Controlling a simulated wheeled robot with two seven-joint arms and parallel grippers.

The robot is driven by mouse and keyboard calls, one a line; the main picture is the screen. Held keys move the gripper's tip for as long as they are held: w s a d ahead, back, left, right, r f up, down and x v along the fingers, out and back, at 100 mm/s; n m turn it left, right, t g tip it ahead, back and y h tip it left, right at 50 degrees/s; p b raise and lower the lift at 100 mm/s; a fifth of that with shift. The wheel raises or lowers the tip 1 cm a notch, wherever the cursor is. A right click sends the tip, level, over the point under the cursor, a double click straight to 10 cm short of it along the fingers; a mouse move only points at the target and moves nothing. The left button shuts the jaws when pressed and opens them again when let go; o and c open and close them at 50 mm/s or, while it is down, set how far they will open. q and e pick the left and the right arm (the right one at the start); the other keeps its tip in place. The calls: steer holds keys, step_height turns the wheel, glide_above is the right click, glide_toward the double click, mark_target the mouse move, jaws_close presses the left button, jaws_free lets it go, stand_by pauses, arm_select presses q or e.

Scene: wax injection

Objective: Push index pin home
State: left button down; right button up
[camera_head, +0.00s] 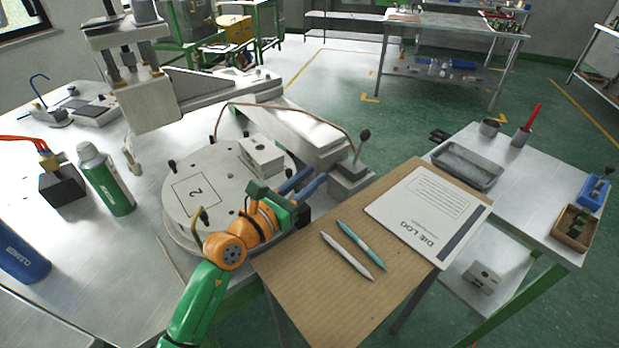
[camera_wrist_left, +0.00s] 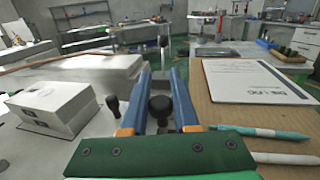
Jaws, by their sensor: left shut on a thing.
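My left gripper (camera_head: 318,176) reaches over the right edge of the round turntable (camera_head: 185,226), its blue fingers pointing toward the metal block (camera_head: 350,184) beside it. In the left wrist view a black round knob (camera_wrist_left: 160,106), which looks like the index pin's head, sits between the two fingers. The gripper (camera_wrist_left: 161,73) is shut on it. The pin's shaft and how deep it sits are hidden. The turntable carries a plate marked 2 (camera_head: 196,190) and a light die block (camera_head: 261,156), which also shows in the left wrist view (camera_wrist_left: 52,106). My right gripper is not in view.
A lever with a black ball (camera_head: 364,134) stands just beyond the fingers. A brown board (camera_head: 300,300) with two pens and a die log (camera_head: 425,215) lies to the right. A green bottle (camera_head: 106,180) stands left, and the press head (camera_head: 150,105) rises behind the turntable.

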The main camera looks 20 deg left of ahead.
arm_select(q)
steer(key=shift+f+b, duration=0.5)
steer(key=shift+f, duration=0.4)
steer(key=c, duration=1)
jaws_free()
steer(key=shift+f, duration=0.1)
steer(key=o, duration=0.3)
steer(key=shift+w, duration=0.15)
